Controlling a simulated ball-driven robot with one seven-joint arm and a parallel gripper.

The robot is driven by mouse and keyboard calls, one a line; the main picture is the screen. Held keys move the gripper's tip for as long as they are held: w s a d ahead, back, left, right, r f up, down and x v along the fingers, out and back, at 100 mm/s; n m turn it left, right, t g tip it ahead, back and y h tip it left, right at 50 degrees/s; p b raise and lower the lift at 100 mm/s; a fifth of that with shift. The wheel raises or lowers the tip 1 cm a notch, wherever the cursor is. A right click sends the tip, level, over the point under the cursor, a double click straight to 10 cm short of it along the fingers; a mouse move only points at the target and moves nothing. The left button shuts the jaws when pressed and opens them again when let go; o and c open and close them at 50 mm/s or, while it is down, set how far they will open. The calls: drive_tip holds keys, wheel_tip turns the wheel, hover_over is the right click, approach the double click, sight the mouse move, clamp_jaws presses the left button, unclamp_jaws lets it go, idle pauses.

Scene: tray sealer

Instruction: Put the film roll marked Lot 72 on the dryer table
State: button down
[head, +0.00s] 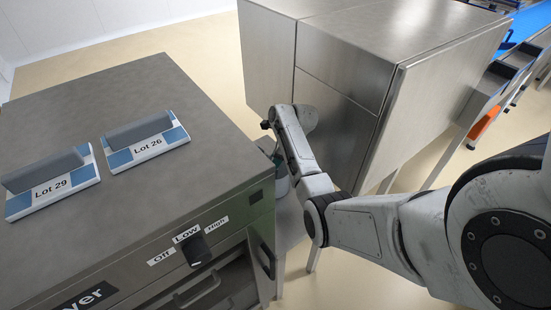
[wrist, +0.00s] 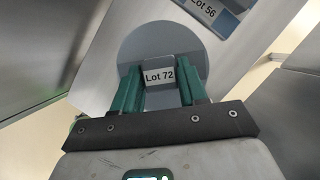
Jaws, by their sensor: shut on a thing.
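In the wrist view the film roll marked Lot 72 (wrist: 159,76) shows a round grey face with a label plate at its middle. The green fingers of my gripper (wrist: 159,90) are shut on it, one on each side of the label. In the head view my gripper (head: 272,152) is low beside the dryer's right edge, mostly hidden by the dryer and my arm. The dryer table (head: 150,225) is the flat metal top at left, with a knob and Off, Low and High labels on its front.
Two blue-and-white holders marked Lot 29 (head: 52,188) and Lot 26 (head: 146,142) sit on the dryer top, with bare room in front and to the right. A Lot 56 label (wrist: 205,8) shows in the wrist view. A tall metal cabinet (head: 340,90) stands behind my gripper.

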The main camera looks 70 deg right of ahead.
drive_tip(key=c, duration=0.5)
unclamp_jaws()
drive_tip(key=c, duration=0.3)
drive_tip(key=shift+c, duration=0.2)
drive_tip(key=shift+r, duration=0.1)
drive_tip(key=shift+r+p, duration=1.35)
drive_tip(key=shift+p, duration=0.1)
drive_tip(key=shift+r+p, duration=0.55)
drive_tip(key=shift+r, duration=1.5)
